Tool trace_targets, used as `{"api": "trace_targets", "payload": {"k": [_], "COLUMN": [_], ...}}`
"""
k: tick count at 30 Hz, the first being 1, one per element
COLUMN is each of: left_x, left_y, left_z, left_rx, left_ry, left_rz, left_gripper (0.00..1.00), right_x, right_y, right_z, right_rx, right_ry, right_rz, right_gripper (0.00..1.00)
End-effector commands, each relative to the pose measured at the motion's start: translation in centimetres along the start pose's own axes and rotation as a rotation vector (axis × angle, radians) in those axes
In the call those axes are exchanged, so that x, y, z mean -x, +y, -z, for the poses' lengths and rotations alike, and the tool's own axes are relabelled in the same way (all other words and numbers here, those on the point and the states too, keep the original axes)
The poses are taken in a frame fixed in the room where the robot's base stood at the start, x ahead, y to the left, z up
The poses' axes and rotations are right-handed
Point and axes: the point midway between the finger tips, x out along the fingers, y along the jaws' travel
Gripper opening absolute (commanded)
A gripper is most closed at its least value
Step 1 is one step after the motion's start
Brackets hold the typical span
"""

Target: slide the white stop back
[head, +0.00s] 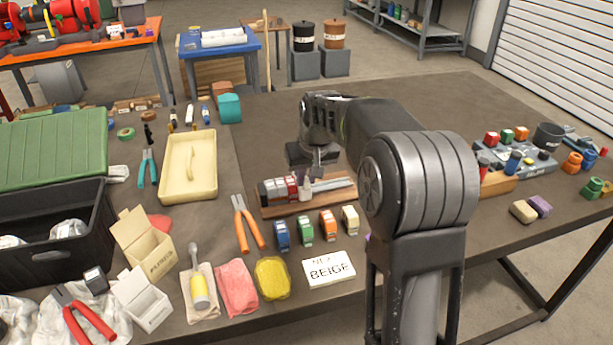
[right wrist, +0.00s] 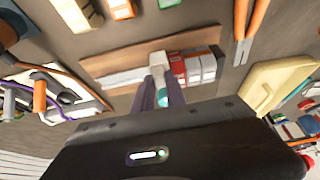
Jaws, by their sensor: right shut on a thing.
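A metal rail (head: 337,189) lies on a wooden board (head: 272,211) in the middle of the table. Red and pale blocks (head: 283,189) sit side by side on its left part. The white stop (head: 305,188) is at their right end; in the right wrist view (right wrist: 158,60) it is beside the red block, with bare rail on its other side. My right gripper (right wrist: 161,92) is above the rail, its fingers shut on the white stop. In the head view this gripper (head: 318,169) comes from above and partly hides the stop. My left gripper is not in view.
Blue (head: 282,236), green (head: 305,229), orange (head: 327,225) and beige (head: 350,219) blocks stand in front of the board. Orange-handled pliers (head: 246,224) and a cream tray (head: 188,199) are to the left.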

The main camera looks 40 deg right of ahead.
Motion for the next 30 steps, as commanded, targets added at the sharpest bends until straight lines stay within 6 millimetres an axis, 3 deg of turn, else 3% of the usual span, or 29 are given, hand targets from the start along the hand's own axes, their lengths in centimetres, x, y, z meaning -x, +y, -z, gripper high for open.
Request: {"api": "trace_targets", "payload": {"k": [22, 26, 30], "left_x": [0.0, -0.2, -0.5], "left_y": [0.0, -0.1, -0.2], "left_z": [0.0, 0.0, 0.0], "left_rx": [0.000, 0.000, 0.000], "left_ry": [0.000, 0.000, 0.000], "left_rz": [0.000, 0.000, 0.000], "left_gripper": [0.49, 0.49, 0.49], "right_x": [0.0, -0.1, -0.2], "right_y": [0.2, 1.8, 5.1], "right_z": [0.0, 0.0, 0.0], "right_rx": [-0.001, -0.005, -0.007], "right_ry": [0.000, 0.000, 0.000], "right_rz": [0.000, -0.002, -0.004], "right_gripper": [0.00, 0.00, 0.00]}}
